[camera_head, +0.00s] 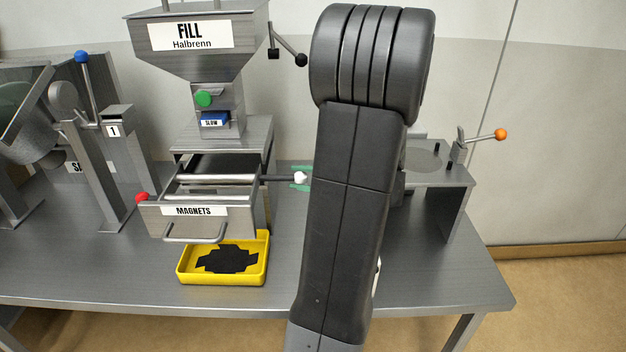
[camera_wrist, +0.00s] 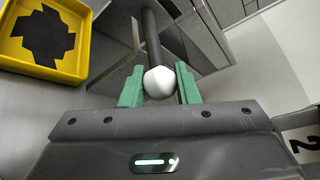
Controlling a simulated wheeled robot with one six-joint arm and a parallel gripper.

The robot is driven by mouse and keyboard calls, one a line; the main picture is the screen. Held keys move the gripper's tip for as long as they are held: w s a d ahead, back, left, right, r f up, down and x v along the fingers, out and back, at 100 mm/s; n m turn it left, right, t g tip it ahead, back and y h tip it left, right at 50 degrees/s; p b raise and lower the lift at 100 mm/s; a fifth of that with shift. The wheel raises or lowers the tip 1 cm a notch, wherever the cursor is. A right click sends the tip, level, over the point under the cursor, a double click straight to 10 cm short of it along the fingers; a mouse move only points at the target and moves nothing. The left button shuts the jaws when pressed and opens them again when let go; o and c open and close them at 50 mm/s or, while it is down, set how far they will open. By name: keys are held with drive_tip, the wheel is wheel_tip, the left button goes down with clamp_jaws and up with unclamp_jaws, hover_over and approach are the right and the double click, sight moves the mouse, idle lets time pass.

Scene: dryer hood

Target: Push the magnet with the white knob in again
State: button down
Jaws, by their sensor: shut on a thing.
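The magnet rod (camera_head: 272,178) is dark and sticks out of the right side of the magnet drawer (camera_head: 190,212). Its white knob (camera_head: 301,178) is at the outer end, and the knob also shows in the wrist view (camera_wrist: 160,82). My gripper (camera_head: 300,179) is at the knob, with its green fingers on either side of it, shut on it. In the wrist view the rod (camera_wrist: 152,40) runs away from the knob toward the metal housing. My arm hides part of the gripper in the head view.
A yellow tray (camera_head: 180,277) with dark material stands below the drawer. A red knob (camera_head: 142,198) is at the drawer's left. The drawer is pulled out under the FILL hopper (camera_head: 200,60). A stand with an orange-knobbed lever (camera_head: 501,134) is at the right.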

sight(282, 179)
drive_tip(key=a+b, duration=0.1)
drive_tip(key=a, duration=0.4)
drive_tip(key=shift+a, duration=0.15)
drive_tip(key=c, duration=1.1)
unclamp_jaws()
drive_tip(key=shift+a, duration=0.2)
drive_tip(key=shift+d, duration=0.1)
drive_tip(key=v, duration=1.3)
drive_tip(key=shift+s+d+r, duration=0.2)
drive_tip(key=shift+s+d, duration=0.1)
drive_tip(key=x, duration=1.3)
drive_tip(key=shift+w+a+f, duration=0.2)
drive_tip(key=shift+w+a, duration=0.05)
drive_tip(key=shift+a, duration=0.05)
